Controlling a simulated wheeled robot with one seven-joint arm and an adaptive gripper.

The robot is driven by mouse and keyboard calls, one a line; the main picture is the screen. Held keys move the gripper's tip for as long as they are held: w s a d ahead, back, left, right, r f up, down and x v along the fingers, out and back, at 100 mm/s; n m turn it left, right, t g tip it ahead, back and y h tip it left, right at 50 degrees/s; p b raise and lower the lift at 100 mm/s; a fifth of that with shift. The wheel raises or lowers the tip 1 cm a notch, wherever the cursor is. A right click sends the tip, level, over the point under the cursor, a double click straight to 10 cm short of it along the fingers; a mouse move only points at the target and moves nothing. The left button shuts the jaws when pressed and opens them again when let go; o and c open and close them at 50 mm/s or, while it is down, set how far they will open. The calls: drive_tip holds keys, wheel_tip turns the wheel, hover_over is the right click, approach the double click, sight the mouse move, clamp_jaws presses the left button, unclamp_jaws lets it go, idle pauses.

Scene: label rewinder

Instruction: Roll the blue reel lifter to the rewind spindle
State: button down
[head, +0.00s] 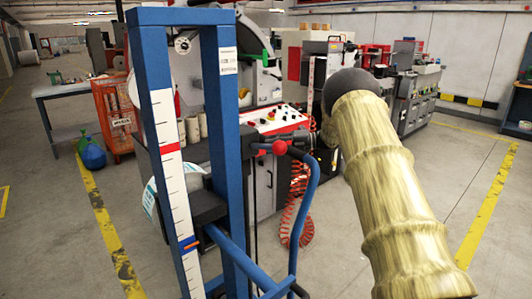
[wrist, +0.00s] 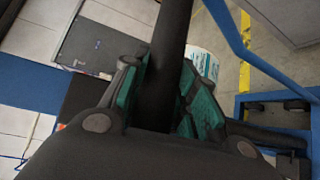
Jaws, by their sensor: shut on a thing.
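The blue reel lifter (head: 233,100) stands upright close in front of me, with two blue posts and a white scale strip. A white reel with teal print (head: 150,200) is partly hidden behind its left post; the reel also shows in the wrist view (wrist: 205,62). A curved blue handle frame (head: 308,200) is at its right. In the wrist view my gripper (wrist: 165,90), with green finger pads, is shut around a black bar (wrist: 173,35) of the lifter. The label machine (head: 262,150) stands behind the lifter. I cannot make out the rewind spindle clearly.
An orange crate cart (head: 113,115) and a blue bag-like object (head: 93,154) stand at the left. A coiled red hose (head: 296,205) hangs by the machine. Yellow floor lines (head: 105,225) run at both sides. Open grey floor lies left and right.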

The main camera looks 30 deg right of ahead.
drive_tip(key=d, duration=0.4)
drive_tip(key=shift+w+f+b, duration=0.2)
drive_tip(key=shift+f+b, duration=0.05)
drive_tip(key=shift+b, duration=0.15)
drive_tip(key=shift+a, duration=0.1)
drive_tip(key=c, duration=1.1)
unclamp_jaws()
drive_tip(key=shift+r, duration=0.1)
drive_tip(key=shift+c, duration=0.2)
drive_tip(key=shift+r, duration=0.1)
drive_tip(key=v, duration=1.2)
drive_tip(key=shift+w, duration=0.15)
